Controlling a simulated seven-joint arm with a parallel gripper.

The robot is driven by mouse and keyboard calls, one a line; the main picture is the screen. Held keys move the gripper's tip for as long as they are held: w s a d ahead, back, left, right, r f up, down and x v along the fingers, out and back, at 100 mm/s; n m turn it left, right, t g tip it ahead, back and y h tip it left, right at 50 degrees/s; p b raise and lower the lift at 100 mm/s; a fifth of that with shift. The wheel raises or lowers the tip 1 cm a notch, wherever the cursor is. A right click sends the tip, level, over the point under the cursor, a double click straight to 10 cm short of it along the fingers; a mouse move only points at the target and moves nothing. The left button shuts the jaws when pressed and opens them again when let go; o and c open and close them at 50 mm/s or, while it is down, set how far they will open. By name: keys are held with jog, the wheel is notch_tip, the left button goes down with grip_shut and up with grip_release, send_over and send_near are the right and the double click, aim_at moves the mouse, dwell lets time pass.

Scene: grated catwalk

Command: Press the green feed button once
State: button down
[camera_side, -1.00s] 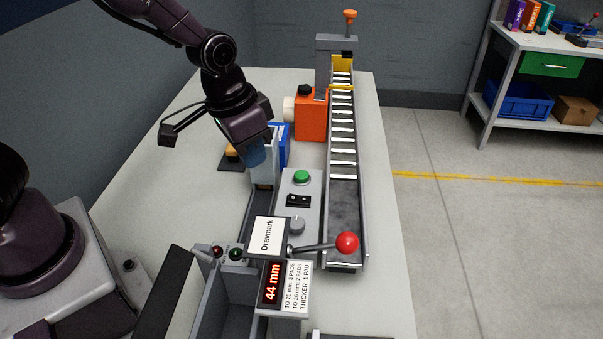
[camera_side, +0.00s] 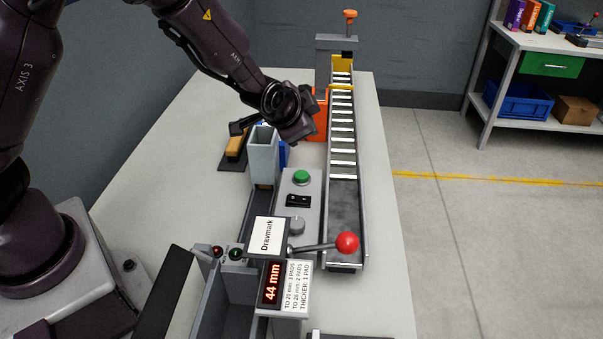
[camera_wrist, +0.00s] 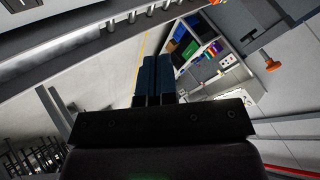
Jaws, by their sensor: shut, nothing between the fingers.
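The green feed button (camera_side: 301,177) sits on top of a grey control box (camera_side: 313,210), beside the roller conveyor. Nothing covers it in the side view, and it does not show in the wrist view. My gripper (camera_wrist: 156,77) shows in the wrist view with its two dark blue fingers together and nothing between them. In the side view my wrist is above and behind the button, near the orange unit (camera_side: 320,120). The fingertips are hidden there, and my gripper is apart from the button.
The conveyor (camera_side: 345,205) runs along the right side of the table. A red-ball lever (camera_side: 347,243) and a Drawmark panel (camera_side: 267,236) stand in front of the button. A grey upright chute (camera_side: 263,155) is left of it. A display (camera_side: 271,285) reads 44 mm.

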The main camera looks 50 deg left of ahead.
aim_at(303, 176)
jog(key=shift+f, duration=4.45)
jog(key=shift+f, duration=0.1)
jog(key=shift+f, duration=0.3)
